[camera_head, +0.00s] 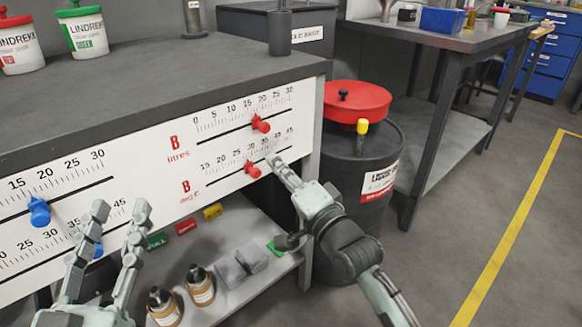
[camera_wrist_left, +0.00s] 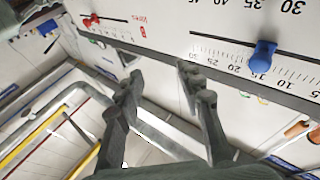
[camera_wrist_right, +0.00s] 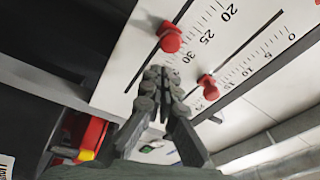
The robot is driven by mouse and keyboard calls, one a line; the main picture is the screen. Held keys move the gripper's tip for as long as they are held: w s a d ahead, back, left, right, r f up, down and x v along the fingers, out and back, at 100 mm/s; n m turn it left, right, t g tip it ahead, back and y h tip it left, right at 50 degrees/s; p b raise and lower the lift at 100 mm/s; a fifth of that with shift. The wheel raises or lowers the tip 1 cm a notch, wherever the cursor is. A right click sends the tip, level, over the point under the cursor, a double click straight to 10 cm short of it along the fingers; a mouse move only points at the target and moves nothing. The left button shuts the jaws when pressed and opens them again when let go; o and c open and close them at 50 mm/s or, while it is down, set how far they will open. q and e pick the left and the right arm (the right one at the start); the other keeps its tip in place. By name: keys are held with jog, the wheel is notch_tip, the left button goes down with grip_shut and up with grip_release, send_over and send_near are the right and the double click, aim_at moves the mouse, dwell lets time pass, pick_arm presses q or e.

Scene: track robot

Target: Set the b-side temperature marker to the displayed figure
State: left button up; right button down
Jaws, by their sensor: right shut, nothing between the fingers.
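The B deg C scale is the lower right one on the white panel (camera_head: 215,195). Its red marker (camera_head: 253,168) sits on the slot near the 30 mark; it also shows in the right wrist view (camera_wrist_right: 170,38). The red B litres marker (camera_head: 260,124) is on the slot above, also seen in the right wrist view (camera_wrist_right: 207,85). My right gripper (camera_head: 273,160) is shut and empty, just right of the deg C marker and apart from it. My left gripper (camera_head: 120,210) is open and empty before the panel's left half. I see no display with a figure.
Blue markers (camera_head: 39,211) sit on the left scales. Bottles (camera_head: 195,285) and coloured tags (camera_head: 213,211) are on the shelf below. A black drum (camera_head: 345,180) with a red lid (camera_head: 357,101) stands close to the right arm. The floor right of it is clear.

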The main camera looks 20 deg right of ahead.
pick_arm(q)
jog(key=shift+s+r+t, duration=0.2)
jog(key=shift+r+t, duration=0.2)
jog(key=shift+r, duration=0.15)
pick_arm(e)
jog(key=shift+s+a+f, duration=0.3)
jog(key=shift+s+a, duration=0.2)
jog(key=shift+a, duration=0.3)
jog(key=shift+s+a+f+p, duration=0.1)
jog(key=shift+s+a+p, duration=0.15)
jog(key=shift+a+p, duration=0.45)
pick_arm(q)
notch_tip(320, 180, down, 7)
jog(key=w+a+g+y, duration=0.2)
jog(key=g, duration=0.1)
jog(key=shift+f+g, duration=0.2)
jog(key=shift+g, duration=0.2)
pick_arm(e)
jog(key=shift+f, duration=0.1)
